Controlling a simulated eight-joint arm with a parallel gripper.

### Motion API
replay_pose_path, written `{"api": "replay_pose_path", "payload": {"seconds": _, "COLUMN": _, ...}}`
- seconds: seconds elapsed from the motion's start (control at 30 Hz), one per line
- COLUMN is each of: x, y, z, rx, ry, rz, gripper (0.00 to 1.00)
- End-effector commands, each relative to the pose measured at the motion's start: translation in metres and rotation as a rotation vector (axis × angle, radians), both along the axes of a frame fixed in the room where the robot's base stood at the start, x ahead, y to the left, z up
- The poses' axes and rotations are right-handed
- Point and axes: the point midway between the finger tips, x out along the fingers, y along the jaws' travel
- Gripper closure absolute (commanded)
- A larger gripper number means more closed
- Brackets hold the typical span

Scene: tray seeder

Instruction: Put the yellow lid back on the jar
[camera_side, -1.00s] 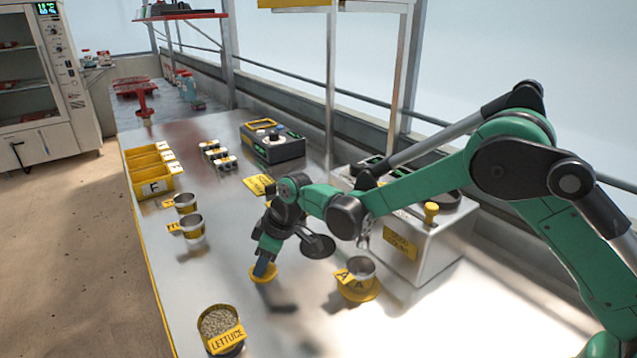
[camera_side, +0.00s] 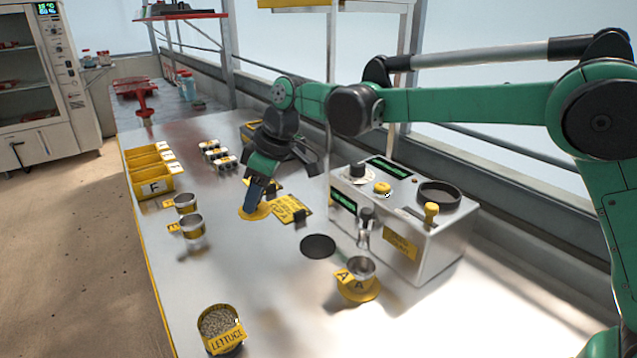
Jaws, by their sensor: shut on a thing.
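The jar (camera_side: 213,342) stands at the front of the table with a yellow LETTUCE label. Its top is open and pale seeds (camera_side: 219,321) show inside. The round yellow lid (camera_side: 247,215) is at the blue fingertips of my gripper (camera_side: 253,207), which is shut on it. Lid and gripper are well behind the jar in the picture, just left of a yellow card. I cannot tell how high the lid is above the table.
A grey machine (camera_side: 400,262) with knobs stands on the right. Cup A (camera_side: 361,270) sits on a yellow base in front of it. Two metal cups (camera_side: 192,228) and yellow bins (camera_side: 153,187) line the left edge. A black disc (camera_side: 317,246) lies mid-table. The table between lid and jar looks clear.

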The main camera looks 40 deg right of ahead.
Motion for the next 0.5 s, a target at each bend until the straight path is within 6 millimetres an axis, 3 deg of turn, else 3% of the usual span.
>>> {"api": "replay_pose_path", "payload": {"seconds": 0.1, "x": 0.000, "y": 0.000, "z": 0.027, "rx": 0.000, "ry": 0.000, "rz": 0.000, "gripper": 1.00}}
{"api": "replay_pose_path", "payload": {"seconds": 0.3, "x": 0.000, "y": 0.000, "z": 0.054, "rx": 0.000, "ry": 0.000, "rz": 0.001, "gripper": 1.00}}
{"api": "replay_pose_path", "payload": {"seconds": 0.4, "x": -0.004, "y": 0.008, "z": 0.057, "rx": -0.001, "ry": 0.001, "rz": 0.029, "gripper": 1.00}}
{"api": "replay_pose_path", "payload": {"seconds": 0.5, "x": -0.016, "y": 0.029, "z": 0.048, "rx": -0.001, "ry": 0.001, "rz": 0.117, "gripper": 1.00}}
